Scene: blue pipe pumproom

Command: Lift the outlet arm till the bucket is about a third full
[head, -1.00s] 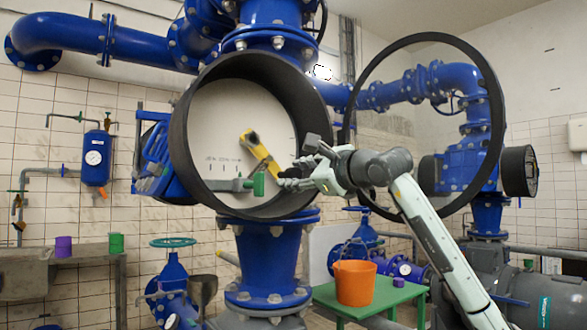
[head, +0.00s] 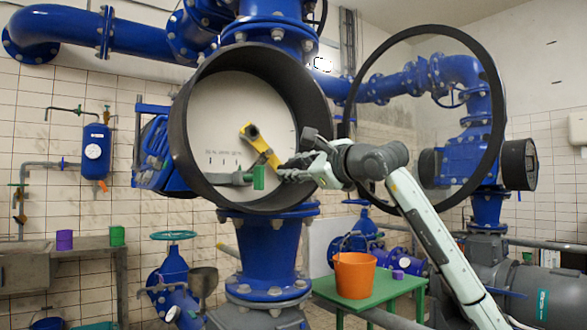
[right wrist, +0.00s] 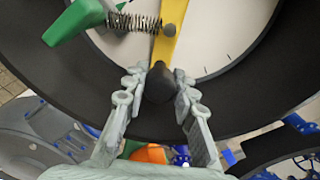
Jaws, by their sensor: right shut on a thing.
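A yellow lever (head: 262,147) slants across the pale face inside a black ring on a blue pipe. It ends in a dark knob (right wrist: 159,83). My right gripper (head: 284,170) is at its lower end; in the right wrist view its fingers (right wrist: 159,90) are shut on the dark knob from both sides. A green-ended grey arm (head: 257,178) with a spring (right wrist: 134,22) lies just left of the fingers. The orange bucket (head: 355,277) stands upright on a green table; its contents cannot be seen. My left gripper is not in view.
The black ring (head: 180,130) projects around the lever. A large upright hoop (head: 498,110) stands around my right arm's space. The green table (head: 385,297) also carries a small purple piece (head: 398,274). A green handwheel valve (head: 173,236) is lower left.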

